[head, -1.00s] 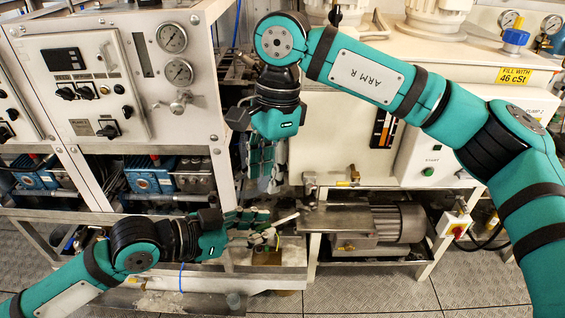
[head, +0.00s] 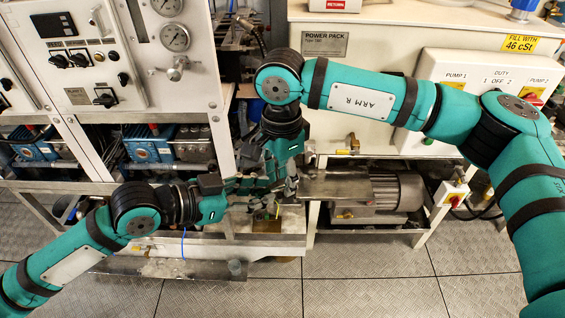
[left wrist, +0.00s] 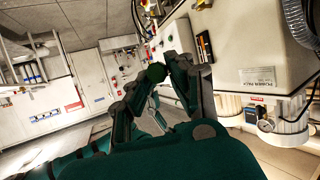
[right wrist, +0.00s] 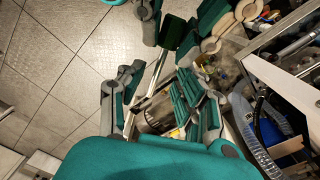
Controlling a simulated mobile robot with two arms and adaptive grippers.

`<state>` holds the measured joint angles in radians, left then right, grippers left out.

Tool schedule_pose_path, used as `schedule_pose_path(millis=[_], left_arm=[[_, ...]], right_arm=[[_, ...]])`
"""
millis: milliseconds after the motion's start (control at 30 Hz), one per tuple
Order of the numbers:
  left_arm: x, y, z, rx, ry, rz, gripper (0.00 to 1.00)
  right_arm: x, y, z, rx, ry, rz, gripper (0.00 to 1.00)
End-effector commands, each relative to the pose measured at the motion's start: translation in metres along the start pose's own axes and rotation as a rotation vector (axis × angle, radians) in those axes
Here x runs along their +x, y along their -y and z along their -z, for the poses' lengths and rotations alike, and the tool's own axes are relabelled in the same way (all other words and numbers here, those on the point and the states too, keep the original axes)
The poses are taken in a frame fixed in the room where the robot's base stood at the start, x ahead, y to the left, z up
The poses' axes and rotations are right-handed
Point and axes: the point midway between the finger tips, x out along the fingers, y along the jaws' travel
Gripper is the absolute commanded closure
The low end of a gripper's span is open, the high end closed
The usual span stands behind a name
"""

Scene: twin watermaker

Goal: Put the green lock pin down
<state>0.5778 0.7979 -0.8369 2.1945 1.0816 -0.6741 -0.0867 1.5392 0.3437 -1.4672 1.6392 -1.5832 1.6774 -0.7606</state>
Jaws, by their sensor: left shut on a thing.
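The green lock pin (right wrist: 172,33) shows in the right wrist view as a dark green block with a slim metal shaft. In the left wrist view its green end (left wrist: 155,72) sits between the fingers of my left gripper (left wrist: 160,80). My left gripper (head: 250,187) is shut on it, above the low frame in the head view. My right gripper (head: 281,172) points down close beside the left one. In the right wrist view its fingers (right wrist: 160,105) are apart, with the pin's shaft passing across the space between them. In the head view the grippers overlap and hide most of the pin.
A metal plate (head: 335,187) and a motor (head: 397,192) stand right of the grippers. A gauge panel (head: 85,60) is at the left and a cream power pack (head: 370,45) behind. Blue pumps (head: 145,145) sit under the panel. The floor (head: 370,285) in front is open.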

Motion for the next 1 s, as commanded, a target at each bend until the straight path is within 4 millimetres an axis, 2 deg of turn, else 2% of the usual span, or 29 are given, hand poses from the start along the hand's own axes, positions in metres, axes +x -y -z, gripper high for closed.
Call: schedule_pose_path(millis=[333,600,767,800,1000], left_arm=[[0.0000,0.0000,0.0002,0.000,0.000,0.000,1.00],[0.0000,-0.0002,0.0001,0.000,0.000,0.000,1.00],[0.0002,-0.0009,0.0000,-0.001,0.000,-0.002,1.00],[0.0002,-0.0011,0.0000,-0.001,0.000,-0.003,0.78],[0.0002,-0.0008,0.0000,-0.001,0.000,-0.002,0.54]], right_arm=[[0.0037,0.0000,-0.0002,0.000,0.001,0.000,0.67],[0.0033,0.0001,-0.0003,0.000,0.001,0.001,1.00],[0.0031,0.0005,-0.0003,0.000,0.001,0.002,1.00],[0.0029,0.0007,-0.0003,0.000,0.001,0.003,1.00],[0.0029,0.0006,-0.0004,0.000,0.001,0.003,1.00]])
